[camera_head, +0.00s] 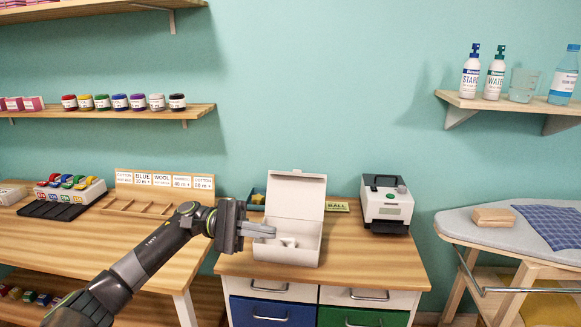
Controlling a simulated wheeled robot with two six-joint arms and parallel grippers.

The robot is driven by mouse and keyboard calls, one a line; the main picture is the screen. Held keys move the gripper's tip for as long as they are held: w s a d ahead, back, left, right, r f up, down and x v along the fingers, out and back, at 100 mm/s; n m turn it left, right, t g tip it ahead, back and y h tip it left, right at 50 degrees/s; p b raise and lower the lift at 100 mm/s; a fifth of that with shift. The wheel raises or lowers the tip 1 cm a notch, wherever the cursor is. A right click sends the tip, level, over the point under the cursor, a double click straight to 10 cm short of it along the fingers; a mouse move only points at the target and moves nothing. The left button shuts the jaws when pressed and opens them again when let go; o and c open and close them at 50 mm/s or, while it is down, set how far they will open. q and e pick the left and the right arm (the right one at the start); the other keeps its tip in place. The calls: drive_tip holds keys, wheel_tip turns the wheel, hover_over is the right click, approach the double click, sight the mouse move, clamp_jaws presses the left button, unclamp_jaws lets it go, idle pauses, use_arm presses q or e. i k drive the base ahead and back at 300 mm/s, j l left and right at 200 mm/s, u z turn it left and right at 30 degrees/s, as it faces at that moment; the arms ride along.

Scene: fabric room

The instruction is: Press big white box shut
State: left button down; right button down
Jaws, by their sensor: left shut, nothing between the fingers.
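The big white box (312,247) stands on the wooden top of the drawer cabinet, in the middle of the head view. Its lid (296,194) is open and stands up at the back. A small pale item (288,243) shows inside. My left gripper (272,231) reaches in from the left, shut and empty, at the box's left side, in front of its left wall. I cannot tell whether it touches the box. My right gripper is not in view.
A white and grey machine (388,202) stands right of the box. A small teal tray (257,199) and a yellow sign (337,206) sit behind it. A label rack (164,183) stands on the left table. An ironing board (470,222) is at right. The cabinet top's front right is clear.

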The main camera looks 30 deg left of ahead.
sight(297, 194)
drive_tip(key=i+j, duration=1.4)
drive_tip(key=j, duration=0.1)
